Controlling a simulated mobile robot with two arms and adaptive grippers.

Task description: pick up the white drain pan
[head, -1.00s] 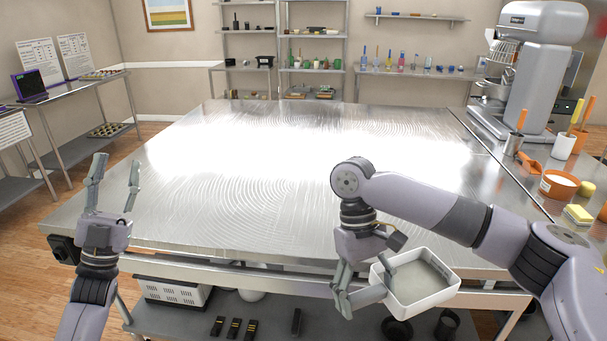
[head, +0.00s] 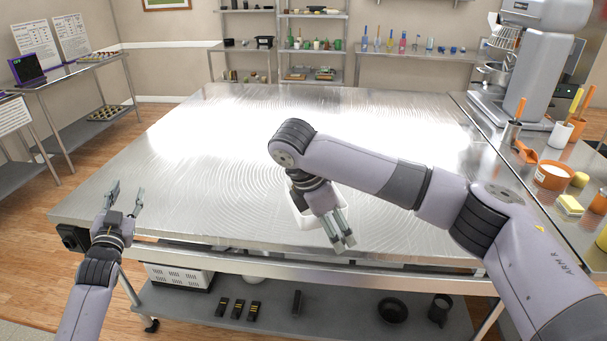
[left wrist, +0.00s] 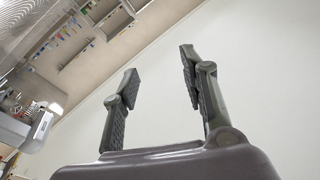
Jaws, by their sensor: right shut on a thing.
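The white drain pan (head: 299,217) is in the head view near the front edge of the steel table, mostly hidden behind my right gripper. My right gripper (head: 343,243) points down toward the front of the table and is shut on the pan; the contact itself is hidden. I cannot tell whether the pan touches the tabletop. My left gripper (head: 126,197) is open and empty off the table's left front corner. Its two spread fingers also show in the left wrist view (left wrist: 158,75), with nothing between them.
The steel table (head: 215,190) is bare apart from the pan. On the right counter stand a mixer (head: 540,65), an orange-and-white tub (head: 552,176) and a yellow sponge (head: 570,205). A lower shelf (head: 275,310) holds dark pots and a white box.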

